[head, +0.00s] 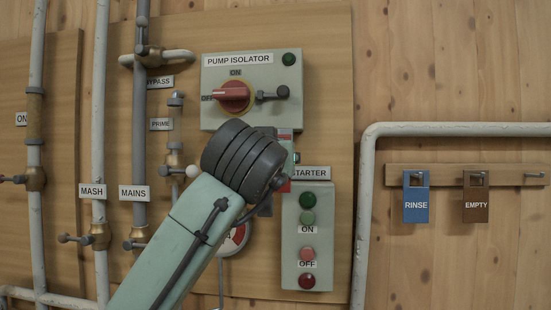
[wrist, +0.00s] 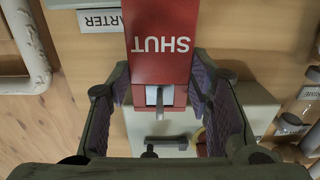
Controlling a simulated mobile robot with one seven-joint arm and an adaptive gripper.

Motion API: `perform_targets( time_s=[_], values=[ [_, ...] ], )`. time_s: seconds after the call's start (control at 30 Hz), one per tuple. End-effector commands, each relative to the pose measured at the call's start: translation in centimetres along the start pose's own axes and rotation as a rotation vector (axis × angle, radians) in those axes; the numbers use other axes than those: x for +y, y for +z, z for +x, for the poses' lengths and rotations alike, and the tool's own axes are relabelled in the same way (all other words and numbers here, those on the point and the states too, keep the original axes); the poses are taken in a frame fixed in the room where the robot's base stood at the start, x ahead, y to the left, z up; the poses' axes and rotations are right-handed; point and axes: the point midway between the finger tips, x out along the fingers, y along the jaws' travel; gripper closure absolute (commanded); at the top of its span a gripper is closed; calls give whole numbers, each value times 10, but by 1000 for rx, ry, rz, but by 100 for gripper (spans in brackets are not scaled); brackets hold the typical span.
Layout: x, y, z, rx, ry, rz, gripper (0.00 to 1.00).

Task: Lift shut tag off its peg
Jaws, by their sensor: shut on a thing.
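The red SHUT tag (wrist: 160,45) fills the top middle of the wrist view, its lettering upside down. My gripper (wrist: 161,90) has a finger on each side of the tag and is shut on it.
The pump isolator has a red rotary handle (head: 232,96) and a grey lever (head: 270,96). To the right, a wooden rail (head: 510,176) carries the blue RINSE tag (head: 416,205), the brown EMPTY tag (head: 476,205) and a bare peg (head: 535,175). A white pipe (head: 366,220) stands between.

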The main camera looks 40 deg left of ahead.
Motion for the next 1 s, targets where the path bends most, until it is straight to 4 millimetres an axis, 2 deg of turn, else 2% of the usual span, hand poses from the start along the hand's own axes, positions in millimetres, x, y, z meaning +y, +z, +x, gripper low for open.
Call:
perform_targets(
  time_s=[0.3, 1.0],
  values=[
    [0, 0, 0, 0, 0, 0, 80],
    [0, -14, 0, 0, 0, 0, 81]
  ],
)
